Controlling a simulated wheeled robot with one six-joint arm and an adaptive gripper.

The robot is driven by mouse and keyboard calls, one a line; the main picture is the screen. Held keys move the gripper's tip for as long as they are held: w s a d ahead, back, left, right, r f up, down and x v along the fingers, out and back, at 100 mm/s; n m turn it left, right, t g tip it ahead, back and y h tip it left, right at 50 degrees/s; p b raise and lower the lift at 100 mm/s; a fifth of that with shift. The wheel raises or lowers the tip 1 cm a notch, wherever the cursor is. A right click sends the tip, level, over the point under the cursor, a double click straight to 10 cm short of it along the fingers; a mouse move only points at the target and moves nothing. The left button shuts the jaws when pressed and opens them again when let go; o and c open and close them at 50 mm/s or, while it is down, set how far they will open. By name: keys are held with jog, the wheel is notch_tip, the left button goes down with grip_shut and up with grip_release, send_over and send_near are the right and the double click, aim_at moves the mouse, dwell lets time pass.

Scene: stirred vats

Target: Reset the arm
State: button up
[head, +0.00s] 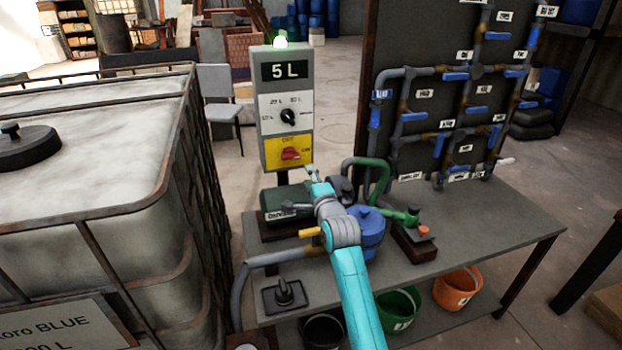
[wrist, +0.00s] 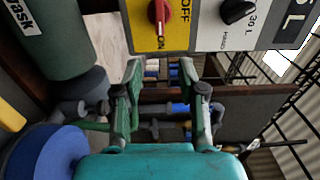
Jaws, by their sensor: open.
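My turquoise arm (head: 350,275) reaches up from the bottom of the head view. My gripper (head: 311,172) is open and empty, just below the yellow switch panel of the grey control box (head: 264,150). In the wrist view my gripper (wrist: 160,70) shows two spread fingers with nothing between them. The red rotary switch (head: 290,154) on the yellow panel appears apart from the fingers; it also shows at the top of the wrist view (wrist: 159,12). Its handle appears to lie along the line toward ON.
The box reads 5 L, has a black knob (head: 288,116) and a lit green lamp (head: 281,41). A blue pump (head: 369,232) and green pipe (head: 380,180) crowd the bench (head: 480,235) by my arm. A caged white tank (head: 90,130) stands left.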

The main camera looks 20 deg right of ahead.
dwell(0.4)
jog(key=s+a+f+n+g, duration=0.1)
jog(key=s+f+n, duration=0.2)
jog(key=s+f, duration=0.65)
jog(key=s+f+n, duration=0.2)
jog(key=s+f, duration=0.4)
jog(key=s, duration=0.7)
jog(key=s+a+f+n+g, duration=0.1)
jog(key=s+f+n, duration=0.2)
jog(key=s+f, duration=0.65)
jog(key=s+r+n, duration=0.1)
jog(key=s+n, duration=0.4)
jog(key=s, duration=1.5)
jog(key=s+r+n, duration=0.2)
jog(key=s+r, duration=0.2)
jog(key=s, duration=0.3)
jog(key=s+r+n+g, duration=0.1)
jog(key=s+r+n, duration=0.2)
jog(key=s, duration=0.5)
jog(key=shift+s+a+r, duration=0.2)
jog(key=shift+a+r, duration=0.1)
jog(key=shift+r, duration=0.55)
